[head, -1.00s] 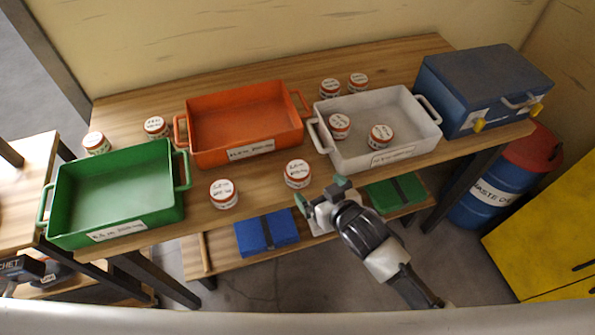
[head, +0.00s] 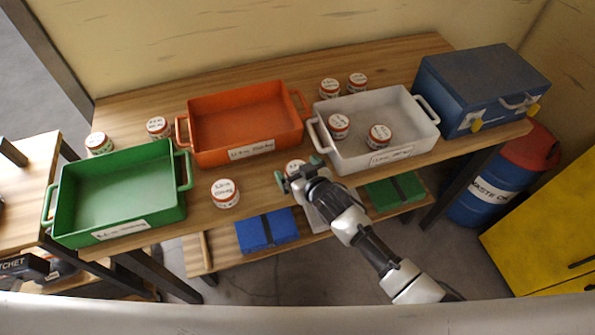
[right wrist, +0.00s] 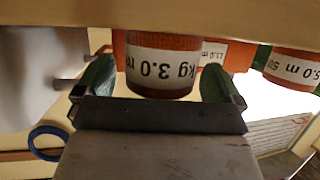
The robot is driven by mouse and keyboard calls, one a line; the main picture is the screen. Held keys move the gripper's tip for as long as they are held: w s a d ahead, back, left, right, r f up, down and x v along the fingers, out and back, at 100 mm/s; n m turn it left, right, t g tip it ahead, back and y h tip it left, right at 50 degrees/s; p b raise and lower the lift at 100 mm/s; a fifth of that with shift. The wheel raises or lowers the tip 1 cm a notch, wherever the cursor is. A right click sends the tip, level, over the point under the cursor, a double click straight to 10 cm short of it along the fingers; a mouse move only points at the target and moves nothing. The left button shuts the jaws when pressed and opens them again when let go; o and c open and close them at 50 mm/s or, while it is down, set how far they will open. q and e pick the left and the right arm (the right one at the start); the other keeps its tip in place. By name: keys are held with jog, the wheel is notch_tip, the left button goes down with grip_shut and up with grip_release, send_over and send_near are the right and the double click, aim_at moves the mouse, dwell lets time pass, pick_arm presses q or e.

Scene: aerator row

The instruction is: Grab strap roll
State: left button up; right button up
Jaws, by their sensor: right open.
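Several strap rolls, white with orange-red rims, stand on the wooden table. My right gripper (head: 298,172) is open at the table's front edge. It is at the roll (head: 294,166) between the orange and white trays and partly hides it. In the right wrist view, this roll's label (right wrist: 162,67) reads "3.0 m" upside down. The green fingertips (right wrist: 157,80) flank it, with a small gap on the left; contact on the right is unclear. Another roll (head: 226,193) stands to the left, near the green tray. My left gripper is not in view.
A green tray (head: 72,228), an orange tray (head: 207,160) and a white tray (head: 349,167) with two rolls stand on the table. Rolls also stand behind the trays. A blue case (head: 482,80) is at the right end. A lower shelf holds blue and green items.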

jog(key=shift+w+a+f, duration=0.2)
jog(key=shift+w, duration=0.15)
jog(key=c, duration=1.1)
jog(key=shift+r, duration=0.15)
